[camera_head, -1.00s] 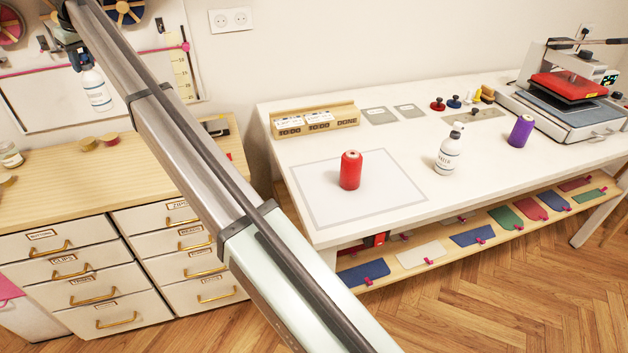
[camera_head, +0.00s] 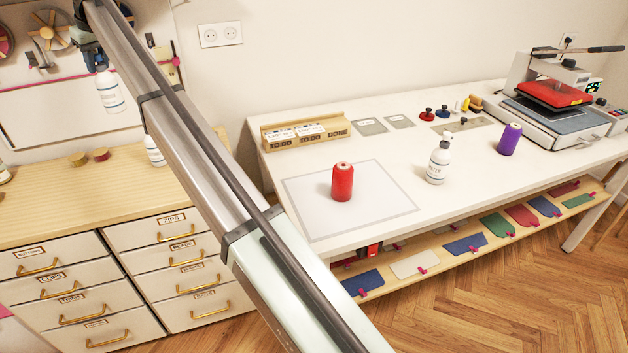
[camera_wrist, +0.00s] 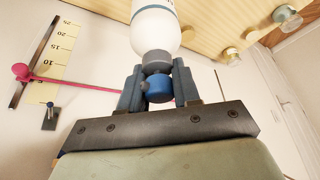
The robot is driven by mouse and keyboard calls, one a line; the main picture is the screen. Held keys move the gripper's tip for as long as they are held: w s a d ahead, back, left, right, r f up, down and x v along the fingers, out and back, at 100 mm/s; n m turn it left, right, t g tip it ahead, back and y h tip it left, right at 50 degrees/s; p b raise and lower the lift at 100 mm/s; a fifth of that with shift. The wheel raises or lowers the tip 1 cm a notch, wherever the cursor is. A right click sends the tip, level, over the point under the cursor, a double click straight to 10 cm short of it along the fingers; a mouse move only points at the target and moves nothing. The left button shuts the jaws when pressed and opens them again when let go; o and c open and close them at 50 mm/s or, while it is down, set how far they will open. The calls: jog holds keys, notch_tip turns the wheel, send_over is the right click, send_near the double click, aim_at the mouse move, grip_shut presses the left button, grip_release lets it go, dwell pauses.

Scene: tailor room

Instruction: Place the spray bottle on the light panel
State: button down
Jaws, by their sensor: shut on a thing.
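My gripper (camera_head: 97,60) is at the upper left in the head view, above the wooden cabinet. The light panel (camera_head: 375,210) appears as a flat white, grey-bordered sheet on the white table. A red thread spool (camera_head: 342,182) stands on it, with bare panel around the spool.
Another white bottle (camera_head: 438,162) stands right of the panel, beside a purple spool (camera_head: 509,139). A heat press (camera_head: 555,105) is at the far right. A wooden card holder (camera_head: 310,132) lies behind the panel. A further bottle (camera_head: 154,152) stands on the cabinet, partly behind my arm.

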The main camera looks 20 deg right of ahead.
jog(key=s+d+r+m+h, duration=0.15)
jog(key=s+d, duration=0.25)
jog(key=d, duration=1.5)
jog(key=s+d+f+m, duration=0.1)
jog(key=s+d+m, duration=0.15)
jog(key=d, duration=1.65)
jog(key=s+d+m+t+h, duration=0.1)
jog(key=s+d+m, duration=0.1)
jog(key=s+d, duration=1.15)
jog(key=s+d+m, duration=0.2)
jog(key=s+d, duration=0.9)
jog(key=d, duration=0.6)
notch_tip(320, 180, down, 22)
jog(key=shift+w, duration=0.25)
jog(key=shift+d, duration=0.1)
jog(key=c, duration=0.8)
grip_release()
